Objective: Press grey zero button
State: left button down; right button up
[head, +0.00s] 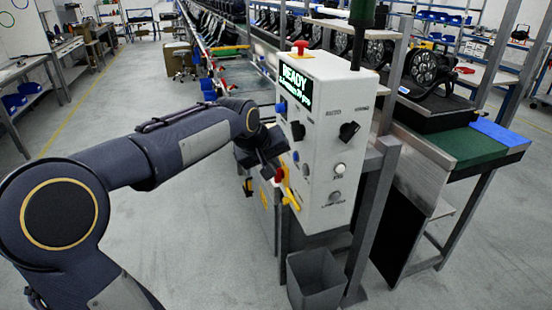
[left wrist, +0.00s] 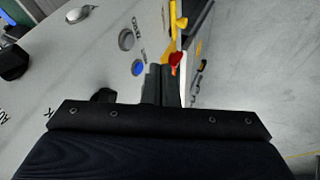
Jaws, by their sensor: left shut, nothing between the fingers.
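The control box (head: 325,115) is light grey with a screen reading READY. A small grey button (head: 306,170) sits low on its front, left of a white button (head: 340,169); a larger grey button (head: 335,196) is lower right. In the left wrist view a round grey button (left wrist: 126,39) shows above a blue button (left wrist: 138,67); their small labels are hard to read. My left gripper (head: 274,165) is at the box's left edge. In the left wrist view its shut, empty fingers (left wrist: 162,78) are right of the blue button. I cannot tell whether they touch anything. My right gripper is not in view.
A yellow part (head: 290,190) with a red piece (head: 279,175) stands out by the box's left edge, close to my fingers. Black knobs (head: 348,131) project from the front. A grey bin (head: 317,280) is below. Open floor lies to the left.

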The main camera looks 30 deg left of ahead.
aim_at(305, 170)
pick_arm(q)
jog(key=w+d+f+p, duration=0.1)
jog(key=w+d+f, duration=0.1)
jog(key=w+f, duration=0.3)
jog(key=shift+w+d, duration=0.2)
jog(key=shift+w, duration=0.85)
jog(key=shift+f, duration=0.1)
